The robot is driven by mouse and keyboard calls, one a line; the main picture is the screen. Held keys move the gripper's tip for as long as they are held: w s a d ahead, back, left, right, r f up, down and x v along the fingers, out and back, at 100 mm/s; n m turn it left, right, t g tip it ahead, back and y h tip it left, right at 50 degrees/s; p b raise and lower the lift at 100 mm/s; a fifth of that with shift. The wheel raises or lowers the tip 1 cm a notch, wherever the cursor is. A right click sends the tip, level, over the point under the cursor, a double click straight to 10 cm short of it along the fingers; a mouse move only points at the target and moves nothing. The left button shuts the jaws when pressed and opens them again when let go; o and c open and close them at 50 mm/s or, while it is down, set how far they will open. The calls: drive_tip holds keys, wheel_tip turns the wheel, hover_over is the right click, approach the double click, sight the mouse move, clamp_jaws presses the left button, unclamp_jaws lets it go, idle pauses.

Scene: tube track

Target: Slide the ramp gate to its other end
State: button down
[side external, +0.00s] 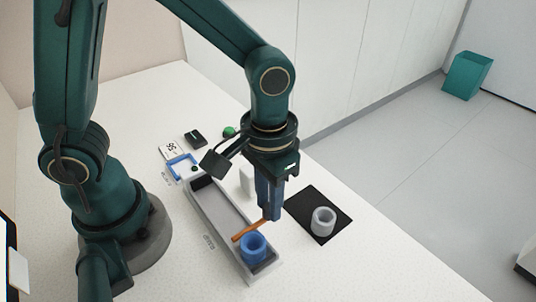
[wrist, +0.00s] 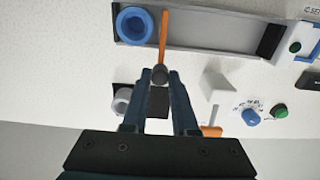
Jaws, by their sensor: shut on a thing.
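The ramp gate is an orange bar (side external: 247,231) lying across the long grey ramp track (side external: 208,205), near its front end. In the wrist view the bar (wrist: 163,36) ends in a dark round knob (wrist: 160,73). My gripper (side external: 270,216) is shut on that knob at the right side of the track; its fingertips (wrist: 160,78) stand on either side of the knob in the wrist view. A blue tube ring (side external: 253,246) stands in the track's front end, just beyond the bar, and also shows in the wrist view (wrist: 134,25). The fingers hide the knob in the side view.
A grey ring (side external: 323,221) stands on a black mat (side external: 303,214) right of the track. A white block (side external: 246,180) stands beside the track. The track's middle is empty.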

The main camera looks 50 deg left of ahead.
drive_tip(key=shift+w, duration=2.2)
drive_tip(key=c, duration=0.9)
unclamp_jaws()
drive_tip(key=shift+c, duration=0.2)
drive_tip(key=shift+r, duration=0.1)
drive_tip(key=shift+r, duration=2.45)
